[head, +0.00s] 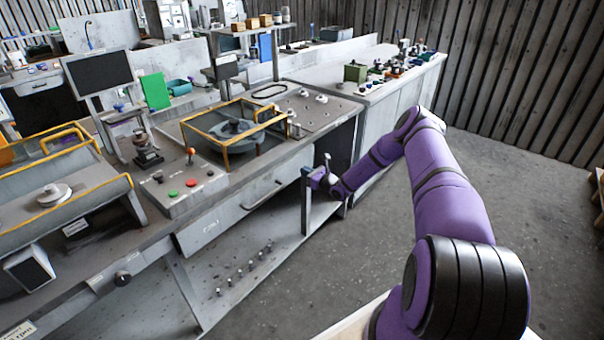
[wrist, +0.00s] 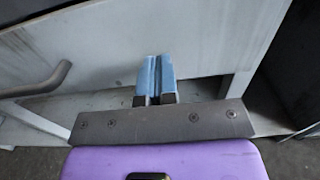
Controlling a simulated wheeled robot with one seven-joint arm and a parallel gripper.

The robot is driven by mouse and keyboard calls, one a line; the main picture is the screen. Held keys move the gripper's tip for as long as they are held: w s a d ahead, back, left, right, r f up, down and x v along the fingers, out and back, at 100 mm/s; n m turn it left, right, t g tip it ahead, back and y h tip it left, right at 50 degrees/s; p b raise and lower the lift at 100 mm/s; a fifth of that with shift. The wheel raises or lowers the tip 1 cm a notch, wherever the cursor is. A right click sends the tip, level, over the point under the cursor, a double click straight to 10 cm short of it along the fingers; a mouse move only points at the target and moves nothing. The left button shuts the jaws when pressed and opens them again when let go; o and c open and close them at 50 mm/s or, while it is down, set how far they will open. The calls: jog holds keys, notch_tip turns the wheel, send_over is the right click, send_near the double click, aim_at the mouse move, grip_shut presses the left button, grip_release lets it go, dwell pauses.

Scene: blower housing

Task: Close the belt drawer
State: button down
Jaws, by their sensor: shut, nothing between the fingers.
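A wide grey drawer front (head: 232,212) with a pale label sits under the bench top, in the middle of the head view. Its bar handle (head: 262,196) runs along the front. I cannot tell how far the drawer stands out. My gripper (head: 318,178) is at the right end of this front, low beside a bench leg. In the wrist view my gripper (wrist: 158,75) has its blue fingers together, with nothing between them. They point at a pale grey panel (wrist: 205,45). A curved bar handle (wrist: 40,83) is to their left. Whether the fingertips touch the panel is unclear.
A bench leg (head: 306,205) stands close to my gripper. A lower shelf (head: 225,290) holds several small pegs. On the bench are a yellow-framed blower housing (head: 235,128) and a button box (head: 185,190). The floor (head: 340,270) to the right is clear.

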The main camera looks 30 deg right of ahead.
jog(key=v, duration=1.1)
jog(key=s+a+r+n+g+y, duration=0.1)
jog(key=s+a+r+n+g, duration=0.2)
jog(key=a+r+n+g, duration=0.65)
jog(key=s+a+r+n+y, duration=0.2)
jog(key=s+a+r+n, duration=0.3)
jog(key=r, duration=1)
jog(key=s+a+r+n+g+y, duration=0.1)
jog(key=s+a+r+n+g, duration=0.1)
jog(key=a+r+n+g, duration=0.75)
jog(key=s+a+r+n+t+h, duration=0.35)
jog(key=s+r+h, duration=0.25)
jog(key=s+r, duration=0.9)
jog(key=s+d+r+n+t+h, duration=0.1)
jog(key=s+r+n+t+h, duration=0.1)
jog(key=s, duration=0.7)
jog(key=s+r+n+t+h, duration=0.1)
jog(key=s+n+h, duration=0.1)
jog(key=s, duration=0.8)
jog(key=shift+d+r+t, duration=0.35)
jog(key=shift+d+r, duration=0.05)
